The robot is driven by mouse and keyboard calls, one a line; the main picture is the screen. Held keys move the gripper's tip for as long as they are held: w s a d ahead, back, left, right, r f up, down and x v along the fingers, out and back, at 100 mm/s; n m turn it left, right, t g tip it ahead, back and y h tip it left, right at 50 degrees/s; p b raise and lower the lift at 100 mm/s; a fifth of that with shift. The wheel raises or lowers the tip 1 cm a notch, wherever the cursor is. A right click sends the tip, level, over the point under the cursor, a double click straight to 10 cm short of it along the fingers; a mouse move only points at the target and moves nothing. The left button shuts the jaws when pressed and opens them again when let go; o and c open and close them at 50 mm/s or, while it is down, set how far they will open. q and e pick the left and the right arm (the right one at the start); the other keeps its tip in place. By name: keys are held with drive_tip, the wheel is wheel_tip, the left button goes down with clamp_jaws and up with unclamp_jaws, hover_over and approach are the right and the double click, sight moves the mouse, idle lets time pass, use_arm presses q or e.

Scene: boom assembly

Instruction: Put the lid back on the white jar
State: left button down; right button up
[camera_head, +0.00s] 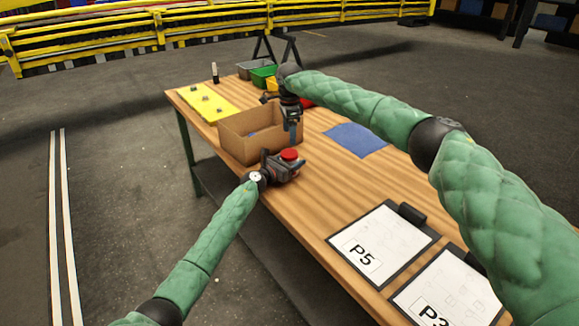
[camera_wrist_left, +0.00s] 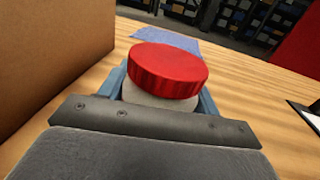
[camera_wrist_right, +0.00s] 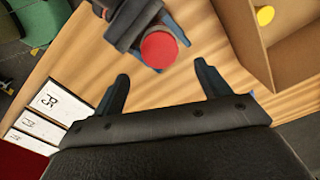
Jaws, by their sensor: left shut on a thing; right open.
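The white jar (camera_wrist_left: 158,98) is between the fingers of my left gripper (camera_wrist_left: 163,94), which is shut on it. The red lid (camera_wrist_left: 168,70) rests on top of the jar; whether it is fastened I cannot tell. In the head view the lid (camera_head: 289,154) shows over my left gripper (camera_head: 284,168), beside the cardboard box. My right gripper (camera_head: 292,138) is open and empty, above and behind the jar, near the box. In the right wrist view the lid (camera_wrist_right: 159,50) lies ahead, between the open fingertips of my right gripper (camera_wrist_right: 162,74) but apart from them.
The open cardboard box (camera_head: 243,146) stands close to the jar; a yellow thing (camera_wrist_right: 265,15) is in it. A yellow board (camera_head: 207,103), a green bin (camera_head: 263,76) and a blue mat (camera_head: 356,139) are farther off. Clipboards (camera_head: 381,244) lie at the near end. The table between them and the mat is clear.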

sight(290, 153)
drive_tip(key=shift+f, duration=0.1)
drive_tip(key=shift+f, duration=3.9)
drive_tip(key=c, duration=1)
drive_tip(key=shift+m, duration=0.3)
drive_tip(key=shift+m, duration=1.4)
